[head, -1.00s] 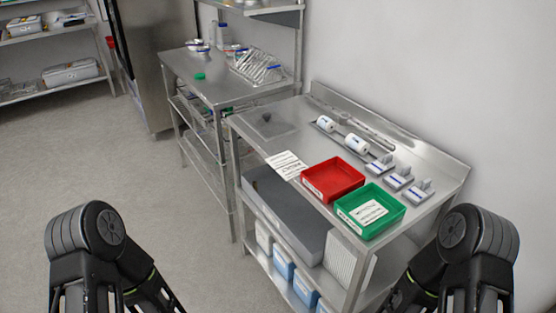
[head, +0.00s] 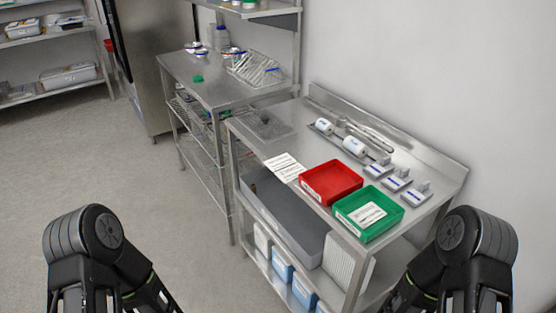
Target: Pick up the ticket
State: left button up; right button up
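A white printed paper (head: 285,168) lies on the steel table at its front edge, left of the red tray. Another white printed slip (head: 361,216) lies inside the green tray (head: 391,219). Either could be the ticket; the print is too small to read. Only my two arms show, at the bottom left and bottom right of the head view. Both of my grippers are out of view.
A red tray (head: 331,180) stands between the paper and the green tray. White rolls (head: 354,147) and several small label blocks (head: 396,183) stand behind. A grey perforated plate (head: 266,124) lies at left. Grey floor (head: 100,160) is open on the left.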

aim_at(276, 163)
jog(key=j+z, duration=0.1)
jog(key=z, duration=0.3)
jog(key=i+j+z, duration=0.1)
jog(key=z, duration=0.3)
jog(key=j+z, duration=0.1)
jog(key=z, duration=0.3)
jog(key=j+z, duration=0.1)
jog(key=z, duration=0.3)
jog(key=j+z, duration=0.2)
jog(key=j, duration=0.25)
jog(key=k+j+z, duration=0.25)
jog(key=j, duration=0.15)
jog(key=j+z, duration=0.2)
jog(key=j, duration=0.25)
jog(key=k+j+z, duration=0.25)
jog(key=j, duration=0.15)
jog(key=k+j, duration=0.15)
jog(key=j, duration=0.2)
jog(key=k+j, duration=0.15)
jog(key=j, duration=0.25)
